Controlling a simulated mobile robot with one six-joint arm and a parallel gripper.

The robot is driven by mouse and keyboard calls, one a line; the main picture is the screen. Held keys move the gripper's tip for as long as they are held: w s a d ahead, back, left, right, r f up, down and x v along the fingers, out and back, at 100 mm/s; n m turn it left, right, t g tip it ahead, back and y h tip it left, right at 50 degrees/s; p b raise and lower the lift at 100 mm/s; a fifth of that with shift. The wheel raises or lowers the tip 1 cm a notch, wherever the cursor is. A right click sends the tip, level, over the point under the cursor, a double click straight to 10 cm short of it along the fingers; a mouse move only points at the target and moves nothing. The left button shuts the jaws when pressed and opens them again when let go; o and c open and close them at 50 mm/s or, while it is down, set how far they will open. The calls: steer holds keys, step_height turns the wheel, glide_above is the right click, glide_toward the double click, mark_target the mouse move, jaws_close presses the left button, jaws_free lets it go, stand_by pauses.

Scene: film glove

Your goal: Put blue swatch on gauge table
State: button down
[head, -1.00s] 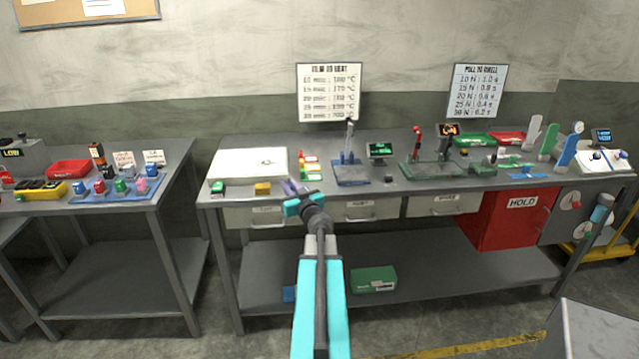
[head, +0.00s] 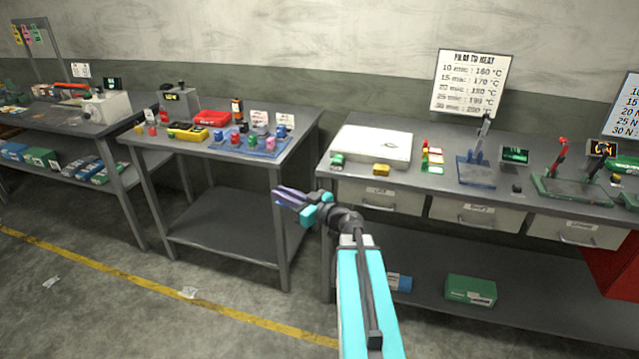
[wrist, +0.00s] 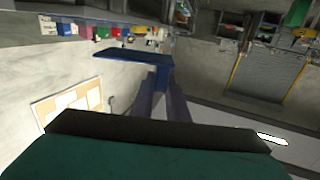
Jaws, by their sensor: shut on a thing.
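My gripper (head: 289,198) is shut on the blue swatch (wrist: 145,57), a thin flat blue piece held out at the fingertips in the wrist view. In the head view the swatch is too small to make out clearly. The gripper is in the air in front of the gap between the middle table (head: 160,151) and the right bench (head: 340,195). No table carries a readable gauge name.
The middle table holds a red tray (head: 212,118), a yellow rack (head: 187,131) and a blue tray (head: 268,153) with several small coloured pots. The right bench holds a white plate (head: 371,147) and a blue press (head: 474,173). Open floor (head: 110,285) lies at the lower left.

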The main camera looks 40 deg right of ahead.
steer(key=s+a+f+n+g+y, duration=0.1)
steer(key=s+a+n+g+y, duration=0.1)
steer(key=a, duration=1.1)
steer(key=s+a+f+n+g+y, duration=0.1)
steer(key=a+n+g+y, duration=0.3)
steer(key=a, duration=1)
steer(key=s+n+y, duration=0.1)
steer(key=y, duration=0.2)
steer(key=shift+s+a+f+n+g+y, duration=0.2)
steer(key=shift+n+g+y, duration=0.1)
steer(key=shift+g, duration=0.1)
